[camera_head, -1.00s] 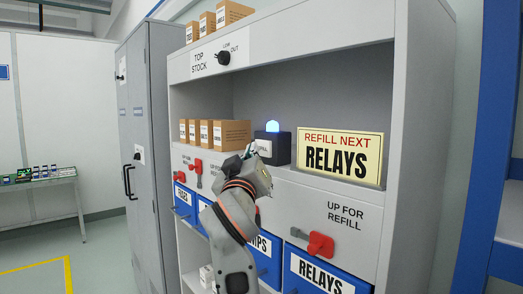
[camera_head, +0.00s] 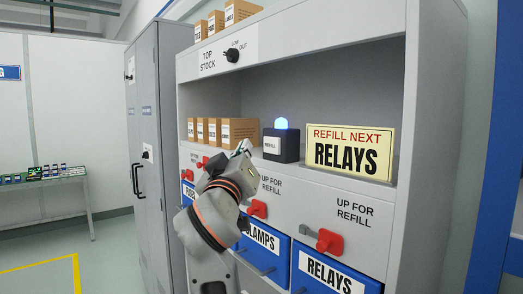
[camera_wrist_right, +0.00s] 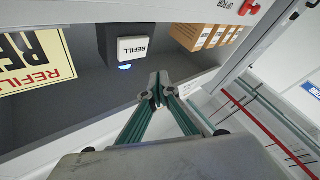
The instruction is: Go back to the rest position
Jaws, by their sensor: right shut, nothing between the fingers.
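My right gripper (camera_head: 243,150) is in front of the shelf unit (camera_head: 415,110), near the lower edge of its open shelf. In the right wrist view, its two fingers (camera_wrist_right: 157,88) meet at the tips with nothing between them. A black box labelled REFILL (camera_head: 281,145) with a lit blue lamp stands on the shelf just beyond the gripper; it also shows in the right wrist view (camera_wrist_right: 132,48). My left gripper is in neither view.
A RELAYS sign (camera_head: 349,152) and several cardboard boxes (camera_head: 238,130) stand on the shelf. Below are red levers (camera_head: 329,241) and blue bins (camera_head: 333,277). A grey cabinet (camera_head: 155,110) stands left. Open floor (camera_head: 110,255) and a small table (camera_head: 45,178) lie farther left.

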